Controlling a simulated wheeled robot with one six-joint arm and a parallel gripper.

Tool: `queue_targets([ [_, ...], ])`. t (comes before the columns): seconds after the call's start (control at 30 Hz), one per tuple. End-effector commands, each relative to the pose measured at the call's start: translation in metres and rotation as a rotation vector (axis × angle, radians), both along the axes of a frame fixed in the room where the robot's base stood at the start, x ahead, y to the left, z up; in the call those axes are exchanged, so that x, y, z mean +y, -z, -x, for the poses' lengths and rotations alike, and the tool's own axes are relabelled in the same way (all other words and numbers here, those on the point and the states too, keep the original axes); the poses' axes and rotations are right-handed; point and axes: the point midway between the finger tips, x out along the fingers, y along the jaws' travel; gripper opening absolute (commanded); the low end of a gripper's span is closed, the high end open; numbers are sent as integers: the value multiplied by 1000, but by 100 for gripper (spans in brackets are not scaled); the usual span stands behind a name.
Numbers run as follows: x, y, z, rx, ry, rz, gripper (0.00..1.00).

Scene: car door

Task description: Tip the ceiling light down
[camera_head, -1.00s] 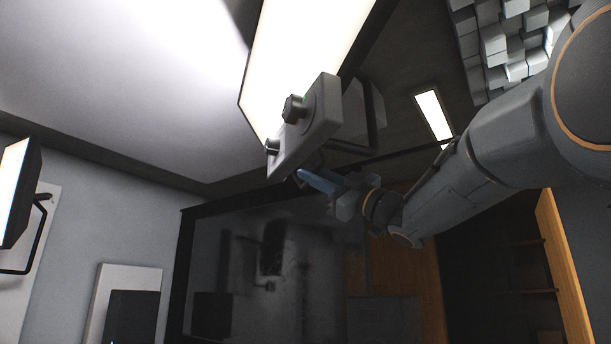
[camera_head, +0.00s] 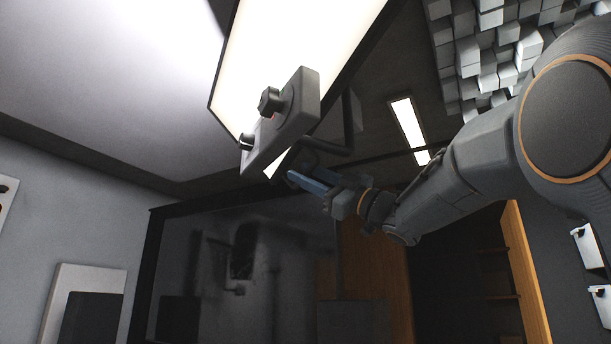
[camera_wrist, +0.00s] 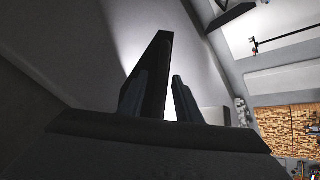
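The ceiling light (camera_head: 295,50) is a large glowing white panel with a dark frame, tilted at the upper middle of the head view. A grey control box (camera_head: 284,122) with two dark knobs sits at its lower end. My gripper (camera_head: 300,176) has blue fingers and is just below and right of that box. The fingers are a little apart. Whether they touch the light cannot be told. In the wrist view the gripper (camera_wrist: 160,95) shows two dark fingers apart, with a dark slab (camera_wrist: 156,72), perhaps the light's edge, beyond and between them. Bright glow shows behind it.
A dark glossy panel (camera_head: 200,270) stands below the light. A smaller lit strip (camera_head: 407,122) is on the ceiling behind, and grey block panels (camera_head: 490,50) are at upper right. A wooden-sided shelf (camera_head: 525,270) stands at right. A dark box (camera_head: 92,318) is at lower left.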

Motion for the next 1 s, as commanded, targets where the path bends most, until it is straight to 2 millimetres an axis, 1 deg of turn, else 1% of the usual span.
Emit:
queue_targets([
  [0.27,-2,3,1,1,0,1,31],
  [0.37,-10,9,4,1,1,1,31],
  [0.6,-40,31,20,0,3,0,31],
  [0.7,-49,38,25,1,2,0,31],
  [0.8,-55,41,29,-1,1,0,31],
  [1.0,-58,43,31,0,-1,1,31],
])
